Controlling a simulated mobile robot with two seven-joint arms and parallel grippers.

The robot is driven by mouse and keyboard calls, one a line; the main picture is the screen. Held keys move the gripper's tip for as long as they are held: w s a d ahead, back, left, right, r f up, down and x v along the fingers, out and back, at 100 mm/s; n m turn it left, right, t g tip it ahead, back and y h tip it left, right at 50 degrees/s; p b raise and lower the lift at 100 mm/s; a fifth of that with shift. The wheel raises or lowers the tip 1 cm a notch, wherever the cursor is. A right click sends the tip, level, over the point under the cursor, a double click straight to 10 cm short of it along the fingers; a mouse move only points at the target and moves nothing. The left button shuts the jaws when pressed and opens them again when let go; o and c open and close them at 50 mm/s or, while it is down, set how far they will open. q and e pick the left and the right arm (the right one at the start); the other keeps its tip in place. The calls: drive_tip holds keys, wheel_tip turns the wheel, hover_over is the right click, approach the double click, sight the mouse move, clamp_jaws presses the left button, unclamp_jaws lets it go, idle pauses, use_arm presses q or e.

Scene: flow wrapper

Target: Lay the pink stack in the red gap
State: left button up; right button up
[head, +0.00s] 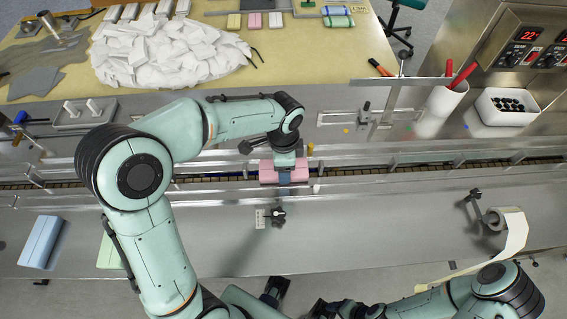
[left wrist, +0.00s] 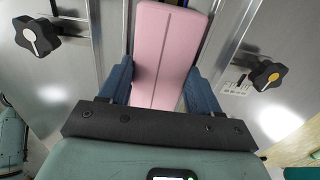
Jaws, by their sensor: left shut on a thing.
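The pink stack (head: 298,171) lies lengthwise along the conveyor channel, at the middle of the head view. My left gripper (head: 285,178) is above it, shut on it. In the left wrist view, the pink stack (left wrist: 165,50) is between the two blue fingers of my left gripper (left wrist: 160,85), which touch or nearly touch its sides. I cannot make out a red gap; the stack and arm cover that part of the channel. My right arm is at the bottom right; I cannot make out its fingers.
The conveyor (head: 225,180) runs left to right between metal rails. A blue stack (head: 40,242) and a partly hidden green stack (head: 110,254) lie on the front deck. A black knob (head: 278,216) stands in front of the channel. A paper roll (head: 505,220) is at right.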

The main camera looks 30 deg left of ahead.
use_arm(q)
drive_tip(key=shift+f, duration=0.2)
drive_tip(key=o, duration=1.1)
drive_tip(key=shift+r, duration=0.1)
wheel_tip(320, 180, up, 13)
drive_tip(key=shift+r+p, duration=0.1)
drive_tip(key=shift+p, duration=0.85)
